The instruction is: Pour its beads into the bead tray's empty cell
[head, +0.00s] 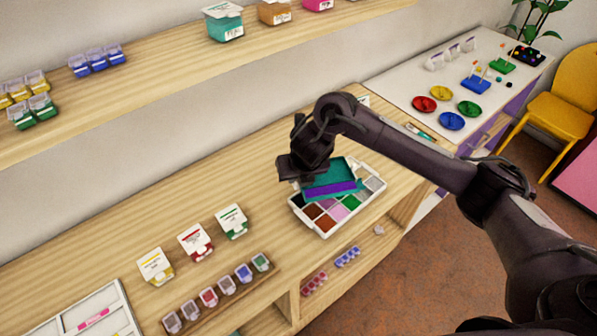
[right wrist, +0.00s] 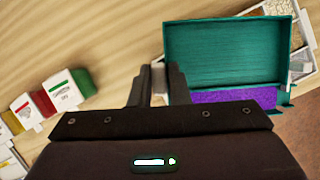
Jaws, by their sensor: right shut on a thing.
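My right gripper (head: 298,170) is shut on the wall of a teal open box (head: 328,175) with purple beads (head: 332,189) in it. In the right wrist view its fingers (right wrist: 155,85) meet the left side of the box (right wrist: 225,55), and the purple beads (right wrist: 235,97) lie along the near side of the box. The box is held over the back part of the white bead tray (head: 323,233). The tray's visible cells hold dark, brown, red-brown, pink, green and grey beads. The box hides the other cells, and I cannot make out an empty one. My left gripper is not in view.
Yellow, red and green labelled boxes (head: 232,221) stand left of the tray, behind a wooden rack of small containers (head: 210,297). A shelf (head: 160,75) with boxes runs above. A white table (head: 408,80) with coloured dishes stands beyond.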

